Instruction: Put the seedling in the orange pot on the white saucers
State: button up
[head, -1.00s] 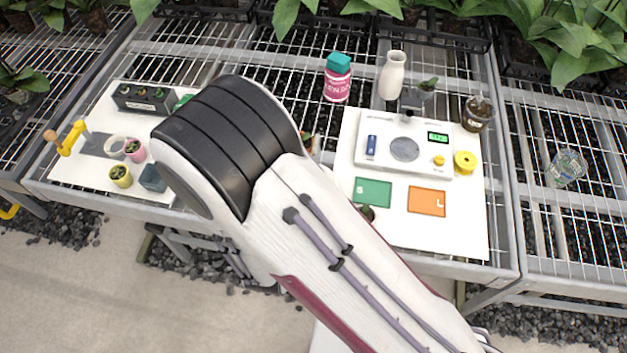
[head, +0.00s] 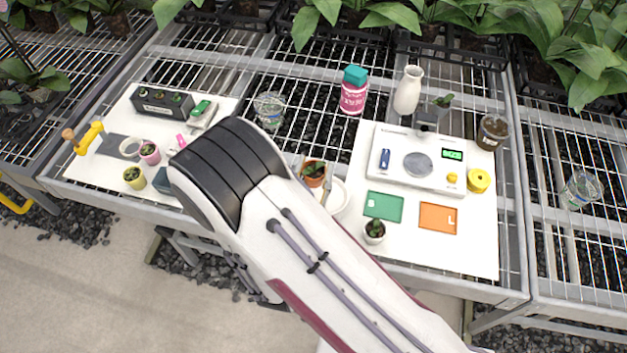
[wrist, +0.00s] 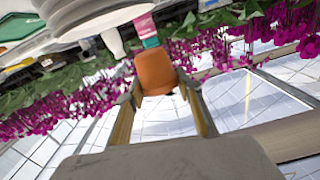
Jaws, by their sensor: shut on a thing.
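The orange pot (head: 314,181) with a green seedling (head: 313,169) shows just past my arm in the head view. In the wrist view the orange pot (wrist: 156,72) sits between the fingers of my gripper (wrist: 160,94), which is shut on it. The white saucers (head: 339,197) are just right of the pot in the head view, partly hidden by my arm. In the wrist view the white saucers (wrist: 92,14) are stacked at the upper left, close to the pot. I cannot tell whether pot and saucers touch.
A small white pot (head: 375,232) stands right of my arm, by the green card (head: 384,206) and orange card (head: 438,218). A scale (head: 418,164), pink bottle (head: 354,92) and white vase (head: 408,90) are behind. A clear cup (head: 270,108) stands on the mesh.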

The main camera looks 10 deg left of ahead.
aim_at(313, 182)
jog(key=shift+f, duration=0.1)
jog(key=shift+f, duration=1.95)
jog(key=shift+f, duration=0.15)
jog(key=o, duration=1.1)
jog(key=shift+s+d, duration=0.1)
jog(key=shift+s, duration=5.9)
